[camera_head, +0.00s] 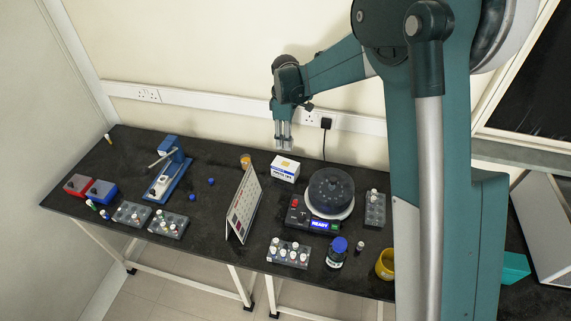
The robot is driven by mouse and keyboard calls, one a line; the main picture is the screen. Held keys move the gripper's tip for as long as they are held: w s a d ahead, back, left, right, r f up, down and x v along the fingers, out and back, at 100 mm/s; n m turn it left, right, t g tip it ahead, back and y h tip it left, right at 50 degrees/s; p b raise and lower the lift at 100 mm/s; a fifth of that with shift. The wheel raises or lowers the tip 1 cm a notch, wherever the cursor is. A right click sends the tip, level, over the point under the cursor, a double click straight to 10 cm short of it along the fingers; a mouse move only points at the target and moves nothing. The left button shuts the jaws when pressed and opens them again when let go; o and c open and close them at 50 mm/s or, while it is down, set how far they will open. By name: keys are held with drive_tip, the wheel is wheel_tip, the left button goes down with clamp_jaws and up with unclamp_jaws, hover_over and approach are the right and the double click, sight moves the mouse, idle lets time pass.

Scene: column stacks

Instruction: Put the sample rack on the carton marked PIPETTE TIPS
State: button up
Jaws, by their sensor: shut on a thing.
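Several grey racks with white-capped vials stand on the bench: one at front centre (288,256), one at right (375,210), two at left (131,215) (168,226). I cannot tell which is the sample rack.
A tilted white panel (243,205) stands left of the carton. A round dark device (331,188) with a lit display stands right of it. A blue-capped bottle (337,257), yellow mug (385,264), orange-topped jar (246,161) and blue stand (170,177) are also on the bench.

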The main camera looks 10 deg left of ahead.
hover_over(286, 164)
drive_tip(key=shift+f, duration=3.15)
drive_tip(key=shift+f, duration=1.85)
drive_tip(key=shift+f+b, duration=0.2)
drive_tip(key=shift+b, duration=0.1)
drive_tip(key=o, duration=0.9)
drive_tip(key=shift+r, duration=0.2)
wheel_tip(286, 164, up, 12)
drive_tip(key=shift+p, duration=0.35)
